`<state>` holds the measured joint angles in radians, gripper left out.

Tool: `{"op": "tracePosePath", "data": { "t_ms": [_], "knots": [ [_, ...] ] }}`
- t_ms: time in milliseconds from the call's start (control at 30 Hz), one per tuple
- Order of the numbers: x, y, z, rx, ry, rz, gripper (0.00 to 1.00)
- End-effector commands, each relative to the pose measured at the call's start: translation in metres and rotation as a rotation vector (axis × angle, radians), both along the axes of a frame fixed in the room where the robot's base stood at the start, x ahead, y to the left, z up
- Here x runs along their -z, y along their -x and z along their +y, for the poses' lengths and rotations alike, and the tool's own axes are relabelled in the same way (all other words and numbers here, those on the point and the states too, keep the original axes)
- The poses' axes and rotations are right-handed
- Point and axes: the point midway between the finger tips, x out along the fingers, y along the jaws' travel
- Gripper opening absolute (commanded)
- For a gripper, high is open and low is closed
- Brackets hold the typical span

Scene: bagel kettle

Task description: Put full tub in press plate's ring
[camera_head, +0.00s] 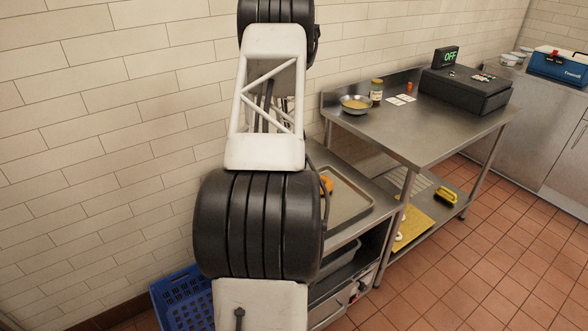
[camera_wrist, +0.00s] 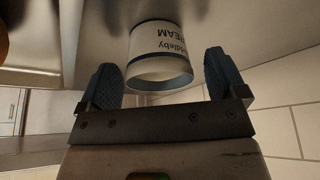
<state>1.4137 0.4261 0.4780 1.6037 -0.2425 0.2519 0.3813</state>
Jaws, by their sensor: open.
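A white tub (camera_wrist: 160,45) with dark upside-down lettering and a blue edge shows in the wrist view. It lies between the two blue-padded fingers of my gripper (camera_wrist: 160,66), which are open. A gap shows between the tub and each finger. The tub's contents are not visible. In the head view my arm covers my gripper and the tub. I cannot make out the press plate or its ring in either view.
A metal tray (camera_head: 349,205) with an orange item (camera_head: 326,185) sits beside my arm. The steel table (camera_head: 425,125) holds a bowl (camera_head: 355,104), a jar (camera_head: 376,91) and a black unit (camera_head: 466,91) reading OFF. A blue crate (camera_head: 180,300) stands on the floor. A tiled wall is close behind.

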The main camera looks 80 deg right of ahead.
Motion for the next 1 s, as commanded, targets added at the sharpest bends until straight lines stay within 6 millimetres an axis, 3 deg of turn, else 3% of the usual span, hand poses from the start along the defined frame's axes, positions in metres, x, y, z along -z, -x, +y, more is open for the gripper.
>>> {"op": "tracePosePath", "data": {
  "t_ms": [400,800,1000],
  "knots": [
    [-0.0001,0.0,0.0001,0.0,0.0,0.0,0.9],
    [-0.0001,-0.0001,0.0002,0.0,0.0,0.0,0.32],
    [-0.0005,-0.0001,0.0001,0.0,0.0,0.0,0.32]
  ]
}}
